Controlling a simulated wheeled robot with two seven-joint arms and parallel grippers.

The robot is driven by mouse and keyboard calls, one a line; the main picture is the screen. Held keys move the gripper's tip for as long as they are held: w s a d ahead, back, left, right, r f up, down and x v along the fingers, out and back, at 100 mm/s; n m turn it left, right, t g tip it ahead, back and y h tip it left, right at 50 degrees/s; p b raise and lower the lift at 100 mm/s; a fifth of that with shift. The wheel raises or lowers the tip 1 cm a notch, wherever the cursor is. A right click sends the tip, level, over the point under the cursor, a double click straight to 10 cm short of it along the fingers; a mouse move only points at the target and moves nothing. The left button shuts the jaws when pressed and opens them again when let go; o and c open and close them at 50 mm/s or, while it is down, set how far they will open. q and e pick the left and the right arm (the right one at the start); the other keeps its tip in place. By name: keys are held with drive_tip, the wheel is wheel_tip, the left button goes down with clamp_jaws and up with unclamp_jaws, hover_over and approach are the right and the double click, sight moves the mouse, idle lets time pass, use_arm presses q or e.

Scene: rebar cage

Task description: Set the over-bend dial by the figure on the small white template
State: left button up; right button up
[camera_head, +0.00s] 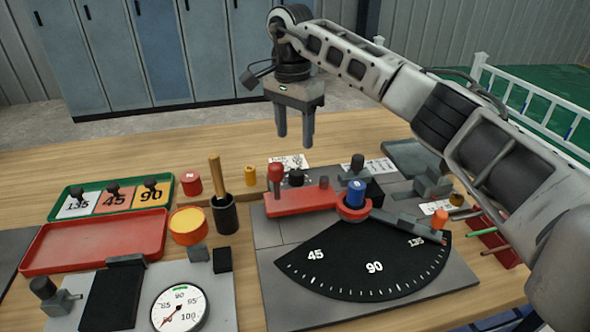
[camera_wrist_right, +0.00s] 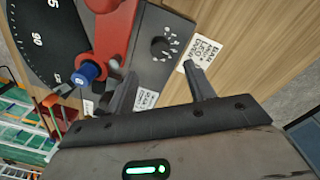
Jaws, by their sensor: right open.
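My right gripper (camera_head: 295,141) is open and empty, its fingers pointing down above the back of the bending plate. In the right wrist view its fingers (camera_wrist_right: 153,72) are spread, with a small black dial (camera_wrist_right: 160,47) ringed by white marks beyond them. That dial seems to be the black knob (camera_head: 296,177) below the gripper in the head view; its setting is too small to read. A white template (camera_head: 77,207) marked 135, with a black knob on it, lies at the left of the green tray (camera_head: 168,182). My left gripper is not in view.
An empty red tray (camera_head: 95,244) and a round gauge (camera_head: 180,308) are at left. A black cup (camera_head: 224,215) holds a wooden-handled tool.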

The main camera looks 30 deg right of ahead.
sight(296, 172)
wheel_tip(296, 172, down, 10)
drive_tip(key=shift+s+d+r, duration=0.1)
drive_tip(key=shift+s, duration=0.05)
drive_tip(key=shift+c, duration=0.3)
drive_tip(key=c, duration=0.9)
